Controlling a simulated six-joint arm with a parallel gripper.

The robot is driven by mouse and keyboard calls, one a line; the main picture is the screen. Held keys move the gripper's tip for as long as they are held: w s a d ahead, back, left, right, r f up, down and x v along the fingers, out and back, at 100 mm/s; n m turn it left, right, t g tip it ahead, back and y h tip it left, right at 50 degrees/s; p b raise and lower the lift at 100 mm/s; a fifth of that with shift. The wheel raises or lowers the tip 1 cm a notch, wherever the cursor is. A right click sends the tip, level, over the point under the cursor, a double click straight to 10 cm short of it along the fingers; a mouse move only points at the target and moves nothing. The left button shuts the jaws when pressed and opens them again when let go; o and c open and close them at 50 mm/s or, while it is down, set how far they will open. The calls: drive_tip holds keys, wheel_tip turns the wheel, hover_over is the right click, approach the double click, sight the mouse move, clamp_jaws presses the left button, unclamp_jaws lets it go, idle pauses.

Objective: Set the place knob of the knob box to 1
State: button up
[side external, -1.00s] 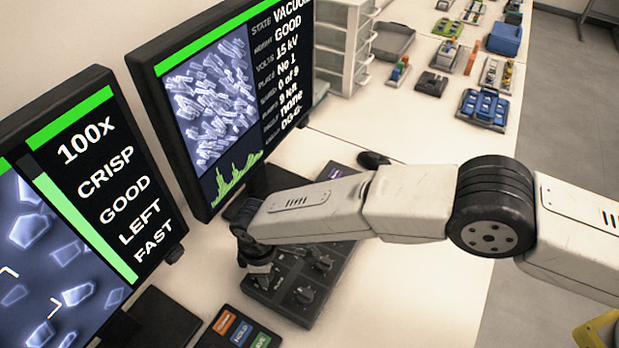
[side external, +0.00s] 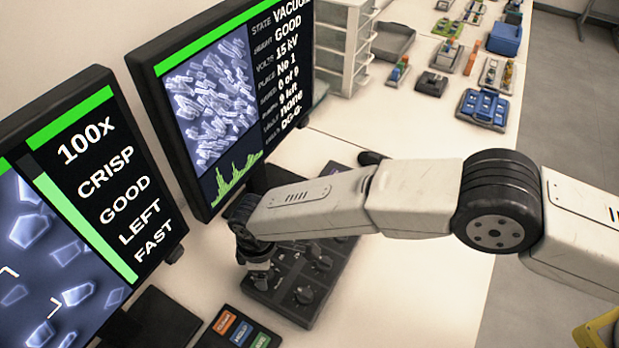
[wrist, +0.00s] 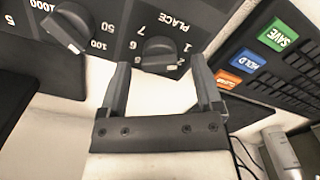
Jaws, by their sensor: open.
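The place knob (wrist: 160,52) is black, under the upside-down word PLACE in the wrist view. Small white numbers lie around its lower right; I cannot tell for sure which one it points at. My gripper (wrist: 160,66) is open, with one finger on each side of the knob in the picture; I see no clear contact. The dark knob box (side external: 283,307) stands in front of the monitors in the side view. My gripper (side external: 260,280) is low over its near left edge and hides the place knob there. The big screen (side external: 275,60) reads PLACE No 1.
Another knob (wrist: 66,27) with numbers up to 1000 is beside the place knob. A left monitor (side external: 90,190) stands close by.

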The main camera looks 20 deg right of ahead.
drive_tip(key=shift+r, duration=3.35)
drive_tip(key=shift+d, duration=0.1)
drive_tip(key=shift+w+d+r, duration=0.1)
drive_tip(key=shift+w+d, duration=0.1)
drive_tip(key=w+d+r+m, duration=0.2)
drive_tip(key=d+r, duration=0.1)
drive_tip(key=d, duration=0.5)
drive_tip(key=w+d+r+m+t, duration=0.1)
drive_tip(key=w+d+r+m, duration=0.15)
drive_tip(key=d, duration=0.55)
drive_tip(key=w+d+r+m, duration=0.1)
drive_tip(key=d+r+m, duration=0.25)
drive_tip(key=d, duration=0.45)
drive_tip(key=s+d+r+m, duration=0.1)
drive_tip(key=s+d+m, duration=0.2)
drive_tip(key=s+d, duration=0.4)
drive_tip(key=s+d+r+m+t, duration=0.1)
drive_tip(key=s+d+m, duration=0.3)
drive_tip(key=s+d, duration=0.4)
drive_tip(key=d+r, duration=0.1)
drive_tip(key=d, duration=0.6)
drive_tip(key=shift+d+r+t, duration=0.15)
drive_tip(key=shift+d+t, duration=0.1)
drive_tip(key=shift+t, duration=0.05)
